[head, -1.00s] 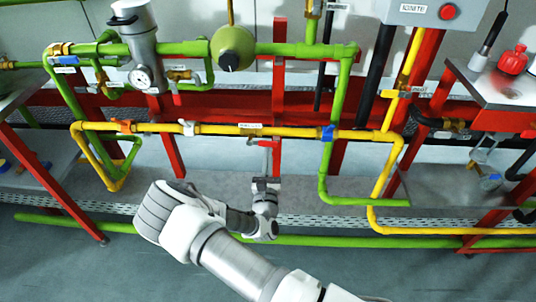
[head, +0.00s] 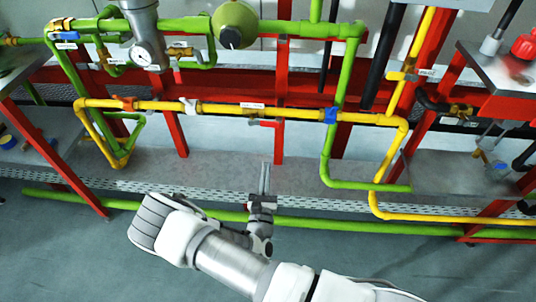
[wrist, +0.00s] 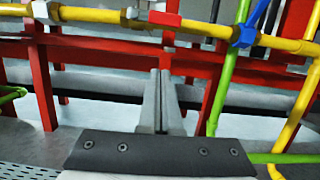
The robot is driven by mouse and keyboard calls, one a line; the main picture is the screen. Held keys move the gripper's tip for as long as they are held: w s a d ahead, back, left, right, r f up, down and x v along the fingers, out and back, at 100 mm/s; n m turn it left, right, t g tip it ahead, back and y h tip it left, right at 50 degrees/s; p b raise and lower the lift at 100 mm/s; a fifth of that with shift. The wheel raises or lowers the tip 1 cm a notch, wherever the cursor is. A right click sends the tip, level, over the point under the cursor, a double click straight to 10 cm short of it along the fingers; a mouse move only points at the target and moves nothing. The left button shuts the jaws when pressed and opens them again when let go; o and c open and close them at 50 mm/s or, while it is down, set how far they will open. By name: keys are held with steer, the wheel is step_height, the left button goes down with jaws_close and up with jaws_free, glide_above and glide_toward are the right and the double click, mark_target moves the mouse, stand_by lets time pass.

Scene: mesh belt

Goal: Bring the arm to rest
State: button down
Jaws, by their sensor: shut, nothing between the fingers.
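My gripper (head: 265,178) is in the middle of the head view, in front of the pipe rack and above the grey ledge. Its two fingers lie together with nothing between them. In the wrist view the shut fingers (wrist: 161,101) point forward toward the rack, apart from the pipes as far as the picture shows. My white and grey arm reaches in from the bottom right, with its elbow at the lower left.
A yellow pipe (head: 225,109) with a red-handled valve (head: 265,124) and a blue valve (head: 331,115) runs across beyond my gripper. A green pipe (head: 325,155) drops at right. Red posts (head: 280,145) stand behind. A low green pipe (head: 340,227) runs along the floor. Open floor (head: 60,260) lies at left.

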steer(key=s+d+r+m+g+h, duration=0.1)
steer(key=d+r+m+g+h, duration=0.8)
steer(key=d+r+m+h, duration=0.5)
steer(key=s+d+r+m+g+y, duration=0.3)
steer(key=s+d+r+m+g, duration=0.55)
steer(key=s+m+g, duration=0.35)
steer(key=s+a+r+m+t+y, duration=0.2)
steer(key=s+r+m+t+y, duration=0.1)
steer(key=s+r+m+y, duration=0.25)
steer(key=s+a+r+m+t+y, duration=0.3)
steer(key=s+r+m+y, duration=0.1)
steer(key=r+m+y, duration=0.15)
step_height(320, 180, up, 18)
steer(key=n+p, duration=0.1)
steer(key=p, duration=1.6)
steer(key=shift+r+y, duration=0.15)
steer(key=shift+y, duration=0.25)
